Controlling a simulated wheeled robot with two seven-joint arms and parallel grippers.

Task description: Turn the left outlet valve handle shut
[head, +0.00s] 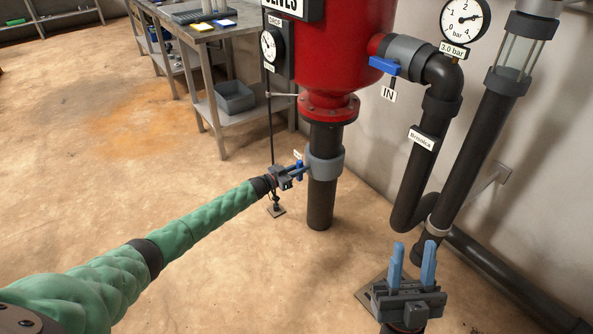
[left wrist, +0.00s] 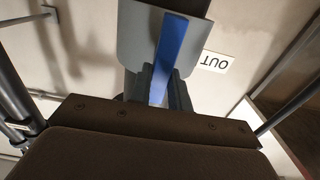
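The outlet valve is a grey body (head: 325,163) on the dark vertical pipe below the red tank. My right gripper (head: 412,264), with blue fingertips, is open and empty at the lower right.
The red tank (head: 322,50) stands above the outlet pipe. A blue IN valve handle (head: 384,66), a gauge (head: 464,18) and dark pipes (head: 425,130) are on the right by the wall. A metal table (head: 206,36) with a grey bin (head: 234,97) stands behind. The floor at left is clear.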

